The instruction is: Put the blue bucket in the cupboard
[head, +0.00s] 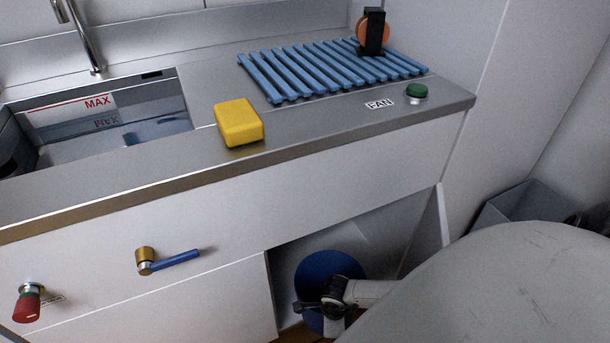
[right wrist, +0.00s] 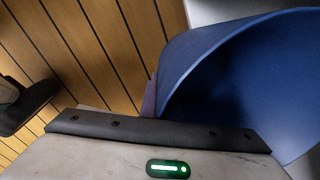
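The blue bucket (head: 325,268) is at the open cupboard (head: 385,235) under the right part of the counter, in the lower opening. My right arm covers part of it, and I cannot tell how far inside it sits. My right gripper (head: 322,298) is in front of the bucket. In the right wrist view the bucket (right wrist: 235,60) fills the right side, with its rim curving near the palm. One dark finger shows at the far left, spread wide and apart from the bucket. The other finger is hidden. My left gripper is not in view.
The counter above holds a sink (head: 110,130), a yellow sponge (head: 239,122), a blue rack (head: 330,68) and a green button (head: 416,92). A blue-handled valve (head: 165,262) and a red knob (head: 28,305) stick out in front. A grey bin (head: 515,205) stands at right. Wooden floor (right wrist: 85,50) lies beside the bucket.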

